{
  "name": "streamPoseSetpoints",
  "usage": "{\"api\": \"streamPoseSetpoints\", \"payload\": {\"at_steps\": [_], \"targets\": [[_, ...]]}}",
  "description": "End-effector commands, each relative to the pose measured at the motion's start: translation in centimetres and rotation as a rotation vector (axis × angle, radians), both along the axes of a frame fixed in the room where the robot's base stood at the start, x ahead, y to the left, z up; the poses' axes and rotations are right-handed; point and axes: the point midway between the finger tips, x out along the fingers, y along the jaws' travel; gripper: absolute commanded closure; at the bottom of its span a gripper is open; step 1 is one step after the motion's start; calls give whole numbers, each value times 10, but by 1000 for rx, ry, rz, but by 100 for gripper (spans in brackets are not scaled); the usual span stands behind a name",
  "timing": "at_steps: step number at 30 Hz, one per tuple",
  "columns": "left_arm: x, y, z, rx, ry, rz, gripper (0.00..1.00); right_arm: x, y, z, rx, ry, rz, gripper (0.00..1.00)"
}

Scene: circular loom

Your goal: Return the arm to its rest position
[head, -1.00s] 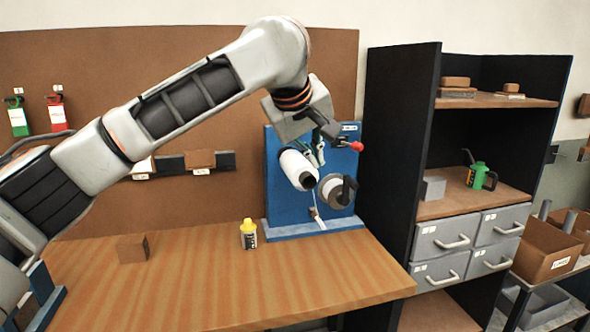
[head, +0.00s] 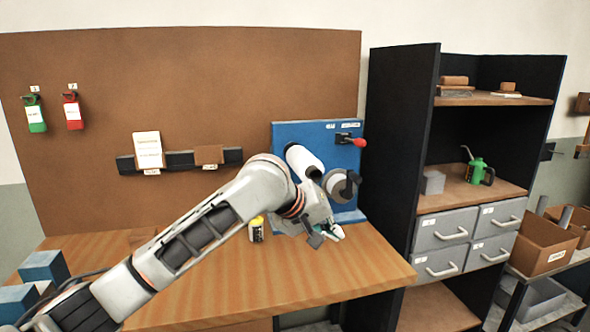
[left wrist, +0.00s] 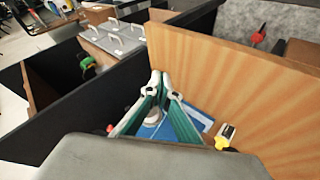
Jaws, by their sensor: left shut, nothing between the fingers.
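My left arm reaches in from the lower left of the head view. Its gripper (head: 330,236) is low over the right part of the wooden table (head: 370,270), in front of the blue loom panel (head: 345,137). In the left wrist view the green fingers (left wrist: 158,82) meet at their tips with nothing between them. The loom carries a white spool (head: 304,160), a grey round part (head: 338,186) and a red-knobbed lever (head: 358,142). The gripper is apart from these. My right gripper is not in view.
A yellow-capped bottle (head: 257,230) stands on the table close beside my left forearm. A dark shelf unit (head: 400,150) with grey drawers (head: 440,232) stands right of the table. Blue blocks (head: 44,268) sit at the left. The table's front right is clear.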

Motion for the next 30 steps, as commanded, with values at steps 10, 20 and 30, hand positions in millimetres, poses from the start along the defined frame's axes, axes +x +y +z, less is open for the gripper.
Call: {"api": "streamPoseSetpoints", "payload": {"at_steps": [10,20,30], "targets": [[-19,12,-128,-118,-105,-54,100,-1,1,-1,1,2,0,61],[-59,69,-244,-83,-258,-2,100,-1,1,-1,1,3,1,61],[-144,164,-355,149,-405,48,100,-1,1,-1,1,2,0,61]]}}
